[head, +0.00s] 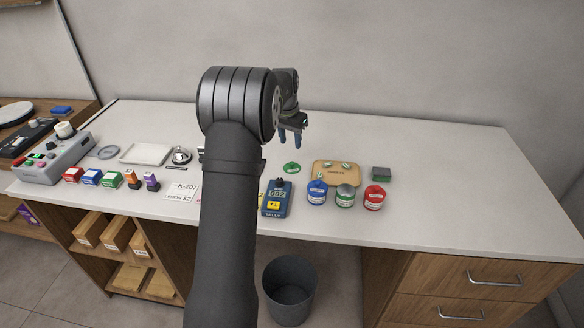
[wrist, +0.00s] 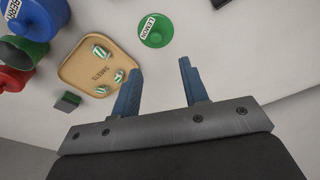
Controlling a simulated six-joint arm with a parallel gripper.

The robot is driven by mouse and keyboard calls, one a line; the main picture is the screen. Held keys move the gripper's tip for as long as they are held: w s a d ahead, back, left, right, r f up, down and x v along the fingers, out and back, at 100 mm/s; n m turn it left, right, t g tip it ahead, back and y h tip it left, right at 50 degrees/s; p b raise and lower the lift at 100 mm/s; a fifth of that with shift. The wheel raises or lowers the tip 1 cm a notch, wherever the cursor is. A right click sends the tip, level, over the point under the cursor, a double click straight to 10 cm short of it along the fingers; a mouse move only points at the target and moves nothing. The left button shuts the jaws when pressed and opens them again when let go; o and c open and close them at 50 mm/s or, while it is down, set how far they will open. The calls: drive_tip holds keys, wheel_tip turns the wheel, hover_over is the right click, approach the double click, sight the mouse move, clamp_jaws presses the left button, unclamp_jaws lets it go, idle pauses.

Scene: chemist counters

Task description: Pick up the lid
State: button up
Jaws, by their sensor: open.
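The green lid (head: 291,168) lies on the counter left of the wooden tray in the head view. It has a small knob and a white label that reads LEMON in the wrist view (wrist: 156,32). Nothing touches it. My gripper (head: 290,140) is open and empty above the counter, behind the lid in the head view. Its two blue fingers are spread apart in the wrist view (wrist: 159,70), with the lid beyond the fingertips. A green-labelled jar (head: 345,196) with a greyish top stands between a blue jar (head: 317,193) and a red jar (head: 374,198).
The wooden tray (head: 350,181) holds several green-striped sweets. A dark block (head: 381,174) sits right of it. A blue tally counter (head: 276,200) stands near the front edge. A bell (head: 180,156), white tray (head: 146,154) and small boxes are on the left. The counter's right side is clear.

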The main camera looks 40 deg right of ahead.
sight(292, 163)
drive_tip(key=f, duration=0.3)
drive_tip(key=shift+d+f, duration=0.15)
drive_tip(key=shift+d, duration=0.05)
drive_tip(key=shift+s+f, duration=0.1)
drive_tip(key=shift+f, duration=2.6)
clamp_jaws()
drive_tip(key=shift+r, duration=0.1)
